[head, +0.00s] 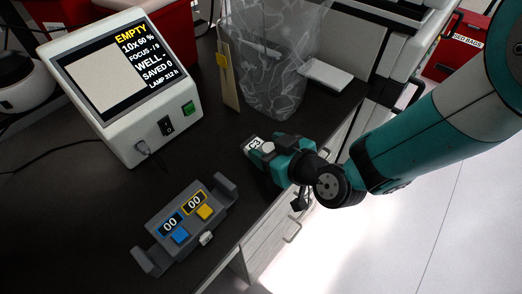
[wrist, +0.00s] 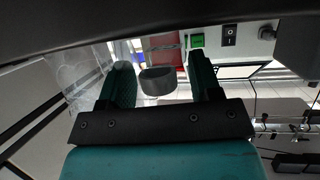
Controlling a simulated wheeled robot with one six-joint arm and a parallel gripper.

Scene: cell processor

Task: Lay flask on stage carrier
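The flask shows in the head view as a white label reading C3 (head: 254,143) and a pale cap (head: 268,148). My gripper (head: 271,152) is at it, low over the dark bench near its right edge. In the wrist view the round grey cap (wrist: 158,80) sits between the two teal fingers of my gripper (wrist: 161,78), with a narrow gap visible on each side. The flask's body is mostly hidden, so I cannot tell whether the fingers press on it or whether it touches the bench. I cannot identify a stage carrier in either view.
A white screen unit (head: 125,147) reading EMPTY stands at the back left. A grey counter box (head: 190,243) with blue and yellow buttons is at the front. A clear bag (head: 270,75) and a tan board (head: 228,85) stand behind my gripper. Dark bench lies free between them.

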